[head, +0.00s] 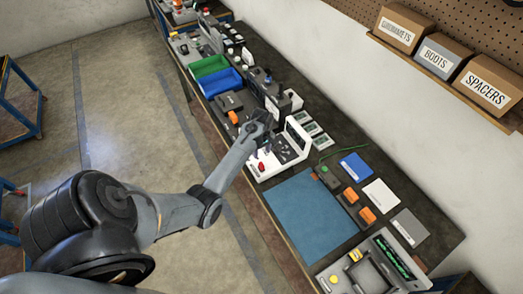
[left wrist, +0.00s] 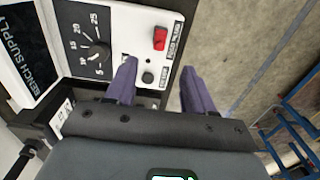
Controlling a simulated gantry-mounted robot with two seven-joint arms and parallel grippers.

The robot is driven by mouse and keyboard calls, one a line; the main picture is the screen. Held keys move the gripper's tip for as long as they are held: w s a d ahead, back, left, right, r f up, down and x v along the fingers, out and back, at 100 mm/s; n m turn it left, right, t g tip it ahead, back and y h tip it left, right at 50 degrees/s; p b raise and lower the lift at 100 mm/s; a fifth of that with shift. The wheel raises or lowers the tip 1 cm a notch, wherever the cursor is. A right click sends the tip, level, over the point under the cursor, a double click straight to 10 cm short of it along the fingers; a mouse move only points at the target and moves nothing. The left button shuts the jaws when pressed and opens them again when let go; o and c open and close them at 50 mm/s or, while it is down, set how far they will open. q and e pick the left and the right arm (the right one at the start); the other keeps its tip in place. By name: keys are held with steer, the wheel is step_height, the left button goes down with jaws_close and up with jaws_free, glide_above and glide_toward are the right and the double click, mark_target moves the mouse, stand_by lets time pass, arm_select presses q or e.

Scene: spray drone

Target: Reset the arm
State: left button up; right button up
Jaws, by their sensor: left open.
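My left arm reaches across the head view to my left gripper (head: 264,122), at a white bench supply (head: 272,170) on the workbench. In the left wrist view the gripper (left wrist: 161,80) shows two purple fingers spread apart with nothing held between them. The white panel marked BENCH SUPPLY (left wrist: 118,18) lies past the fingers, with a black dial (left wrist: 97,54), a red switch (left wrist: 160,38) and a round black button (left wrist: 148,77). One finger overlaps the panel; the other is over the floor side. I cannot tell whether a finger touches the panel. My right gripper is not in view.
A blue mat (head: 308,215) lies on the bench in front of the supply. Green (head: 208,66) and blue (head: 222,83) bins stand farther back. Labelled boxes (head: 442,56) sit on a wall shelf. The floor (head: 120,110) left of the bench is largely open.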

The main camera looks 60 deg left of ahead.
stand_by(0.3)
arm_select(q)
steer(key=s+d+f+m+g, duration=0.1)
steer(key=s+f, duration=0.3)
steer(key=s, duration=0.2)
steer(key=s+d+f+g, duration=0.2)
steer(key=s+f, duration=0.1)
steer(key=s, duration=0.3)
steer(key=s+d+m+y+p, duration=0.1)
steer(key=s+d+m+y, duration=0.15)
steer(key=s+d, duration=0.3)
steer(key=s+d+r+m+t, duration=0.1)
steer(key=s+d+r+m, duration=0.1)
steer(key=d+r+m, duration=0.35)
steer(key=s+d+r+m+t, duration=0.1)
steer(key=d+r+m+t, duration=0.1)
steer(key=d, duration=0.6)
steer(key=w+d+r+m+t+h, duration=0.2)
steer(key=d+r+m+t, duration=0.1)
steer(key=d+r+m, duration=0.6)
step_height(320, 180, up, 4)
steer(key=shift+w+r+t+h+p, duration=0.2)
steer(key=shift+w+t+h+p, duration=0.1)
steer(key=shift+h+p, duration=0.1)
steer(key=shift+d, duration=0.1)
